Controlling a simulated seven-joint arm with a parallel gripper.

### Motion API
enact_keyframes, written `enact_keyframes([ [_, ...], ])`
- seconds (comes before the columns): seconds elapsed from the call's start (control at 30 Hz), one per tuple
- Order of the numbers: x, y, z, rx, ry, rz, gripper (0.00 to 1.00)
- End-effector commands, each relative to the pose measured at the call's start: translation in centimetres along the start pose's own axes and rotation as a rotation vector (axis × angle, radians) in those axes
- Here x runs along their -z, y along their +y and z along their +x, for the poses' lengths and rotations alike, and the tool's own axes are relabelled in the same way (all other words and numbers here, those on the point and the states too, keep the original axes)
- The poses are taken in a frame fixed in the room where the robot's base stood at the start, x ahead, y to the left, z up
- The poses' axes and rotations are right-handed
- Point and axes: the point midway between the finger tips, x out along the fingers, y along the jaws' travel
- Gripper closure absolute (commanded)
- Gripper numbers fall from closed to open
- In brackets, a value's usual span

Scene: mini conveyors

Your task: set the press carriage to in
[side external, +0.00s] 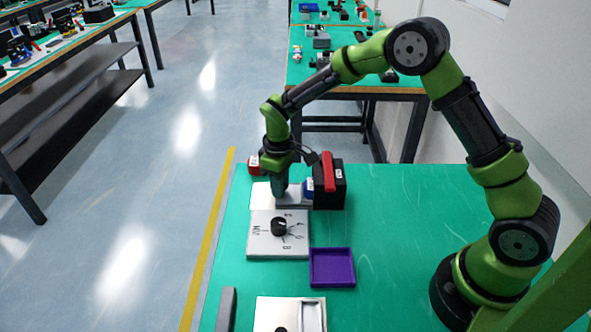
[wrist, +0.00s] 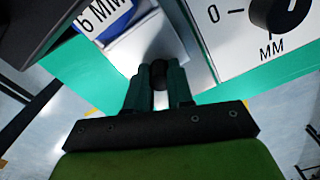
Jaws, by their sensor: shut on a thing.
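My gripper (side external: 280,191) points down over a pale, flat-plated unit at the far left of the green bench. In the wrist view my gripper (wrist: 158,88) is shut on a small black knob (wrist: 158,73), which sits between its two fingers. A pale plate (side external: 260,194) shows left of the fingers in the side view. A blue-labelled block (side external: 308,188) is just right of them, against a black housing with a red top strip (side external: 329,172). The label (wrist: 105,22) reads "6 MM" in the wrist view. I take this unit to be the press; the fingers partly hide its carriage.
A dial panel with a black knob (side external: 279,227) lies just in front of the unit. A purple tray (side external: 332,282) is to its right. A red block (side external: 254,163) stands behind. A grey bar (side external: 227,308) lies front left. The bench's middle right is clear.

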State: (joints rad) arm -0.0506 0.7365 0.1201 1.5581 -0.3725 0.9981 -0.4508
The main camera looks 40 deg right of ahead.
Motion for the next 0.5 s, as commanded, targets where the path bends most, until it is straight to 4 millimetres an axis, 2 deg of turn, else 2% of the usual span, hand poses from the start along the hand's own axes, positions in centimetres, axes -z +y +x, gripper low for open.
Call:
enact_keyframes([
  [0.13,-1.6,0.8,-0.1,-0.002,0.002,0.005,1.00],
  [0.47,-2.2,1.0,0.0,-0.002,-0.006,0.008,1.00],
  [0.5,-2.2,1.0,0.0,-0.002,-0.007,0.008,0.77],
])
